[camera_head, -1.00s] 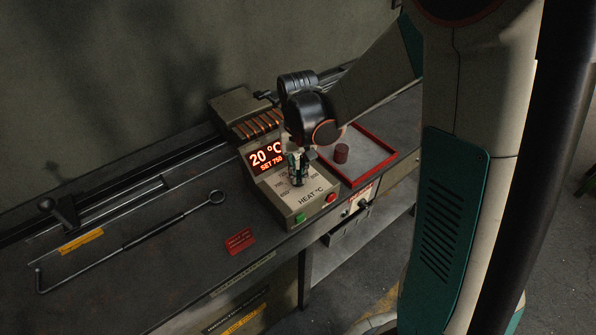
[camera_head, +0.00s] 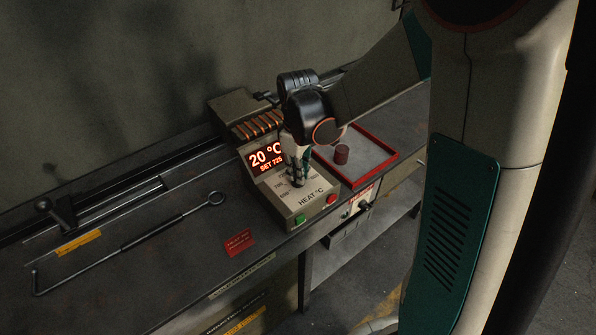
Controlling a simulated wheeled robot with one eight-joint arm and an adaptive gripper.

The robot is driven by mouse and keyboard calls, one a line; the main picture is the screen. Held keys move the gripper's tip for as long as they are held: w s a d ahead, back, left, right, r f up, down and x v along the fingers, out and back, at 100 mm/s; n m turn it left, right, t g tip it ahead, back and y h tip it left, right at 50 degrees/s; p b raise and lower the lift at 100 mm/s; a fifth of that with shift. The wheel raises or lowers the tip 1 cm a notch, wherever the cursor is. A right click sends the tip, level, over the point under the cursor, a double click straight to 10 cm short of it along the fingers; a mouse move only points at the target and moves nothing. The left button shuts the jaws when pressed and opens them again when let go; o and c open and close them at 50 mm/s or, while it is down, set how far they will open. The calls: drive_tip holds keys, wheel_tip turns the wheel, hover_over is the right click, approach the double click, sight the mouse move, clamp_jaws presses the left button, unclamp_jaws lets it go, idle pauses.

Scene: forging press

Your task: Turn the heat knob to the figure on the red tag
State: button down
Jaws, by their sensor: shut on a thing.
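The heater control box (camera_head: 306,210) stands on the bench, with "HEAT °C" on its front slope. Its lit display (camera_head: 266,158) reads 20 °C, with a SET figure that looks like 725. My gripper (camera_head: 297,182) points down at the dial and is shut on the heat knob, which it mostly hides. Some dial figures show beside the fingers, around 700 at the left. The red tag (camera_head: 239,242) lies flat on the bench in front of the box; its lettering is too small to read.
A green button (camera_head: 300,219) and a red button (camera_head: 331,199) sit on the box's front. A red-rimmed tray (camera_head: 384,160) holding a dark red cylinder (camera_head: 341,154) stands to the right. A long hooked rod (camera_head: 150,236) and a yellow label (camera_head: 79,243) lie at left.

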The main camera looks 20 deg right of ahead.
drive_tip(key=n, duration=0.3)
drive_tip(key=shift+n, duration=2.2)
drive_tip(key=c, duration=1.7)
unclamp_jaws()
wheel_tip(320, 180, up, 12)
